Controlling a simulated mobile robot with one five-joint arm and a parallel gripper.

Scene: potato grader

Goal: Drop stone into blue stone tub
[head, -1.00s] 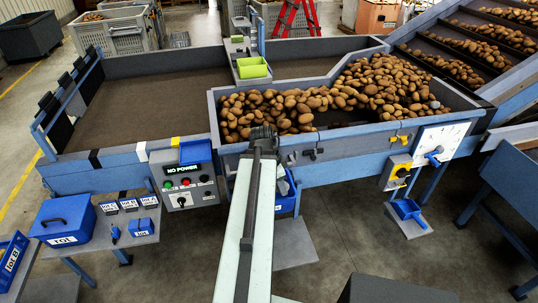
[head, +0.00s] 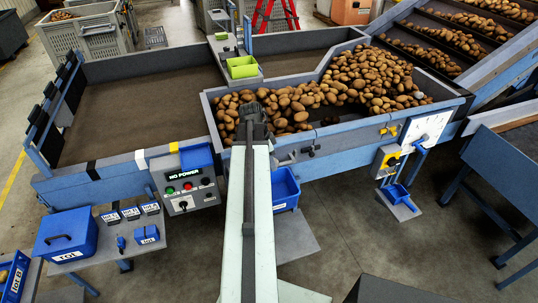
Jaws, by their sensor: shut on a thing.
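My gripper (head: 252,112) is at the far end of my pale arm, in front of the near edge of the potato bin. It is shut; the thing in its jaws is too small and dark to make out. A blue tub (head: 286,190) stands low under the front of the grader, just right of my arm and below and nearer than my gripper. Its inside is partly visible, and my arm covers its left side. A light grey lump (head: 417,95) lies at the right end of the potatoes.
Potatoes (head: 300,105) fill much of the bin. A control panel (head: 187,185) reading NO POWER is left of my arm, with a blue tray (head: 196,156) above it. A blue box (head: 66,236) stands on a low table. A smaller blue holder (head: 396,193) is at right.

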